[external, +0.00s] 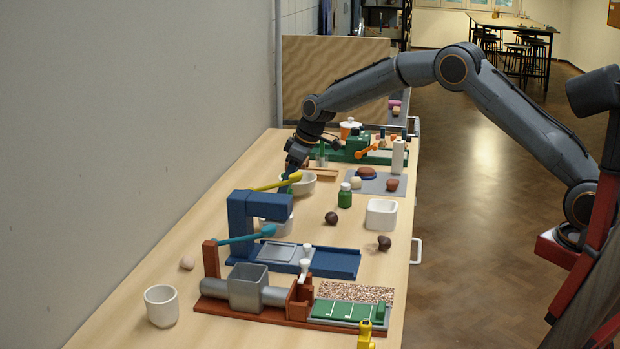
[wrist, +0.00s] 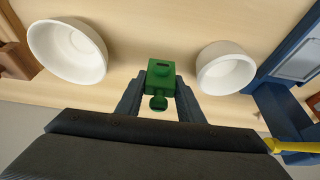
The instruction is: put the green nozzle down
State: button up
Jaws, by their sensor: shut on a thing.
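My gripper (wrist: 160,90) is shut on the green nozzle (wrist: 161,74), a squarish block with a slot in its face and a rounded knob at its lower end. In the wrist view the nozzle sits between the two dark fingers, with pale wooden table behind it. In the external view my gripper (external: 292,176) is over the table by the wall side, behind the blue press. The nozzle is mostly hidden there. I cannot tell whether it touches the table.
A white bowl (wrist: 88,62) is left of the nozzle and a smaller white cup (wrist: 226,70) right of it, with bare table between. The blue press (external: 240,222) with a yellow lever (external: 270,184) stands close. A green bottle (external: 345,197) and white square dish (external: 381,216) are nearer the aisle.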

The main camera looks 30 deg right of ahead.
aim_at(289, 189)
jog(key=shift+f+p, duration=0.5)
jog(key=shift+f, duration=1.35)
jog(key=shift+f, duration=0.15)
jog(key=o, duration=1.1)
jog(key=shift+d+r, duration=0.1)
jog(key=shift+r, duration=0.35)
jog(key=b+v, duration=0.3)
jog(key=v, duration=0.8)
jog(key=shift+s+r, duration=0.15)
